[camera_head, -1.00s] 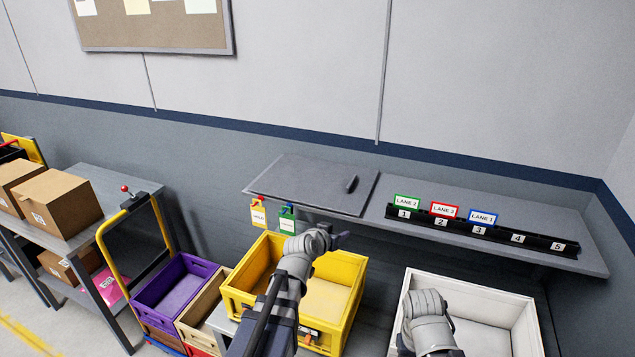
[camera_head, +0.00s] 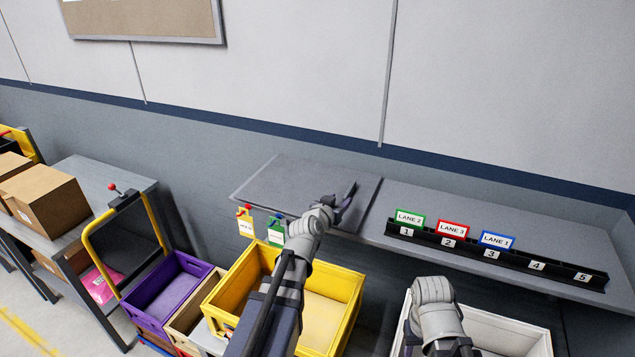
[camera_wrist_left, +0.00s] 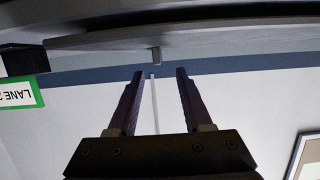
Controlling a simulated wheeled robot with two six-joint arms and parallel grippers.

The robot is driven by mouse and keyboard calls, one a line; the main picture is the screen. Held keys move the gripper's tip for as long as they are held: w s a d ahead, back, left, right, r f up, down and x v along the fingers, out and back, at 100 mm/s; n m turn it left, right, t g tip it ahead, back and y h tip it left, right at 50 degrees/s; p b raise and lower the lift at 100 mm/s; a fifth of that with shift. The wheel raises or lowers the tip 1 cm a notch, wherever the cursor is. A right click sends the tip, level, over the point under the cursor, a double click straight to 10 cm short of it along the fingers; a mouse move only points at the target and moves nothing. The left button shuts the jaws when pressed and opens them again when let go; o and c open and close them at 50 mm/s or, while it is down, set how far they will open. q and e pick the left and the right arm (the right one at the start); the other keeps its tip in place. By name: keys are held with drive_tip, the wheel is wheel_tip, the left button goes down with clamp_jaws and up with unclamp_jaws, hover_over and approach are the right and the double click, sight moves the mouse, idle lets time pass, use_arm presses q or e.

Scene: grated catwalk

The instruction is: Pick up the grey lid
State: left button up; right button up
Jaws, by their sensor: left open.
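The grey lid (camera_head: 282,183) is a flat dark-grey panel lying on the left part of the wall shelf. My left gripper (camera_head: 347,198) is open and empty at the lid's right part, covering the place of its small handle. In the left wrist view, which looks inverted, the lid (camera_wrist_left: 235,33) shows edge-on along the top. Its stubby handle (camera_wrist_left: 156,55) appears between the open fingertips in the picture, just beyond them. I cannot tell whether the fingers touch it. My right arm's wrist shows at the lower right, but its gripper is out of view.
A black numbered rail (camera_head: 492,252) with lane cards stands on the shelf (camera_head: 400,236), right of the lid. Yellow and green tags hang at the shelf's front edge. Below are a yellow crate (camera_head: 345,315), a purple crate (camera_head: 160,295) and a white bin (camera_head: 520,340).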

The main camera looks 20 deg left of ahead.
sight(348, 191)
use_arm(q)
drive_tip(key=shift+w, duration=0.55)
drive_tip(key=shift+b+x, duration=0.4)
drive_tip(key=shift+x, duration=0.55)
drive_tip(key=b+x, duration=0.1)
drive_tip(key=x, duration=0.4)
drive_tip(key=shift+d, duration=0.15)
drive_tip(key=shift+c, duration=0.2)
clamp_jaws()
